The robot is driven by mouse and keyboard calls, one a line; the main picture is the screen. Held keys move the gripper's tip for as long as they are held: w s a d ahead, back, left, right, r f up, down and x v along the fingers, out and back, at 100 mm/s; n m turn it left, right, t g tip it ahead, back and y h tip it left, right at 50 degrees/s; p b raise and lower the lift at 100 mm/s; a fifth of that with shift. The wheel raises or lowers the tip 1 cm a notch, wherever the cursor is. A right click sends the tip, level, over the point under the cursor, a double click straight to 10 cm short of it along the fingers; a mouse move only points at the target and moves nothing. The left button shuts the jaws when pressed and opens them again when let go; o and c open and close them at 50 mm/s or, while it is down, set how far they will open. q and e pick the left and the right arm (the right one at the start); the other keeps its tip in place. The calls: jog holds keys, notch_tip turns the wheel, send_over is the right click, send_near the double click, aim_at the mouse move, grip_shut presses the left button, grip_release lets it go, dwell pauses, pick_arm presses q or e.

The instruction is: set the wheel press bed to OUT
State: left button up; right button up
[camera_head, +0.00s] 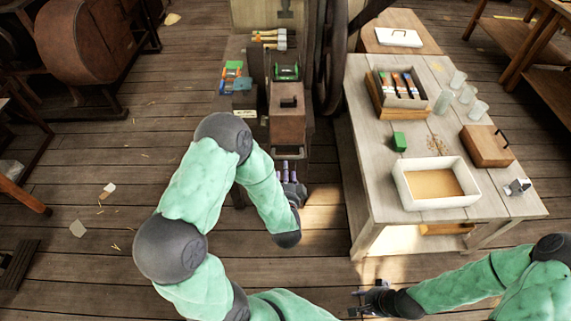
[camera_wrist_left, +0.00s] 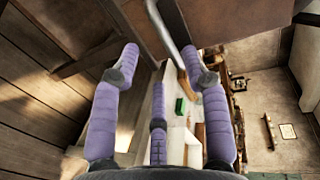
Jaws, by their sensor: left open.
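The wheel press stands at the top centre of the head view, with a brown bed block (camera_head: 287,127) at its front. A grey metal bar handle (camera_head: 288,154) sits on the block's near end. My left gripper (camera_head: 287,169) is just in front of and below this handle, with its purple fingers pointing at it. In the left wrist view the fingers are spread, and the handle bar (camera_wrist_left: 168,30) runs between their tips. The fingers are not closed on it; contact cannot be told. My right gripper (camera_head: 356,302) is low in the head view, empty and apart from everything.
A pale table (camera_head: 365,170) on the right holds a white tray (camera_head: 404,194), a box of coloured packets (camera_head: 400,88), a green block (camera_head: 399,142), several glasses and a brown box (camera_head: 486,146). A dark wheel (camera_head: 333,60) rises beside the press. The floor in front is clear.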

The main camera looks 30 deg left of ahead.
pick_arm(q)
jog(key=v, duration=0.4)
jog(key=shift+s+d, duration=0.2)
jog(key=shift+s, duration=0.05)
dwell(0.3)
jog(key=d+f+n+g+h, duration=0.55)
jog(key=d+f+h, duration=0.2)
jog(key=f, duration=0.55)
jog(key=s+d+f+n+g+h, duration=0.2)
jog(key=s+d+f+n+g, duration=0.1)
jog(key=s, duration=0.4)
jog(key=s+d+f+n+g+h, duration=0.2)
jog(key=s+d+f+n+g, duration=0.2)
jog(key=s+d+f+n, duration=0.1)
jog(key=shift+s+d, duration=0.75)
jog(key=shift+s, duration=0.1)
